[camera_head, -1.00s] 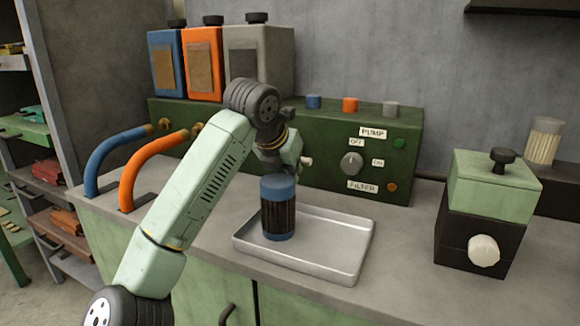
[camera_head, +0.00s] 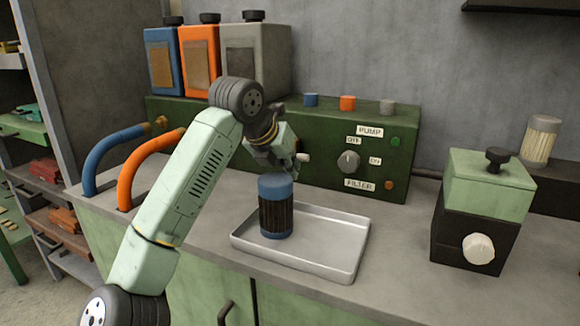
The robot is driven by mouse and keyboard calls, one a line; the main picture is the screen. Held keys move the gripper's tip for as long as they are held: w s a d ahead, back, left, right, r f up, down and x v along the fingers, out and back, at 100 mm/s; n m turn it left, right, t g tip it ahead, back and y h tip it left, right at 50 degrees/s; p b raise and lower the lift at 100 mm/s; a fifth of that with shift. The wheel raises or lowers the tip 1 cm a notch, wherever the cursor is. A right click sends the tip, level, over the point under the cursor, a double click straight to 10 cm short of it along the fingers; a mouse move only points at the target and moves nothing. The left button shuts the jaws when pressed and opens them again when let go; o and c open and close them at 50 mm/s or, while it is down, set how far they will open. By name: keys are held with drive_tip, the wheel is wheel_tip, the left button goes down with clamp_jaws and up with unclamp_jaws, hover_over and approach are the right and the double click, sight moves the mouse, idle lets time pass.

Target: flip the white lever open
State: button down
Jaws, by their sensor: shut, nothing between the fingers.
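A small white lever (camera_head: 302,157) sticks out from the front of the green pump panel (camera_head: 322,180), left of the dial. Only its end shows past my wrist; its base is hidden. My gripper (camera_head: 290,176) is shut and empty, beside and a little below the lever and above the blue-capped filter cylinder. Its fingers are small and dark here, and I cannot tell whether they touch the lever.
The filter cylinder (camera_head: 276,208) stands upright in a metal tray (camera_head: 335,262) below my gripper. Blue and orange hoses (camera_head: 140,165) curve at the left. A green-topped box (camera_head: 487,190) stands at the right. The counter between tray and box is clear.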

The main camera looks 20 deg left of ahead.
sight(299, 157)
drive_tip(key=r+n+h+p, duration=0.1)
drive_tip(key=h, duration=0.1)
drive_tip(key=r+n+h+p, duration=0.1)
drive_tip(key=h+p, duration=0.1)
drive_tip(key=r+n+h+p, duration=0.1)
drive_tip(key=h+p, duration=0.1)
drive_tip(key=shift+a+r+t+h, duration=0.25)
drive_tip(key=shift+a+t+h, duration=0.05)
drive_tip(key=shift+a+h, duration=0.1)
drive_tip(key=shift+w+a+r+n+t+h+p, duration=0.1)
drive_tip(key=shift+a+r+n+t+h+p, duration=0.3)
drive_tip(key=shift+n+h, duration=0.5)
drive_tip(key=shift+s+a+r+n+t+h+p, duration=0.2)
drive_tip(key=shift+a+n+t+h, duration=0.4)
drive_tip(key=shift+h, duration=0.5)
drive_tip(key=shift+w+a+r+n+t+h+p, duration=0.25)
drive_tip(key=shift+n+t+h+p, duration=0.15)
drive_tip(key=shift+n+h, duration=0.55)
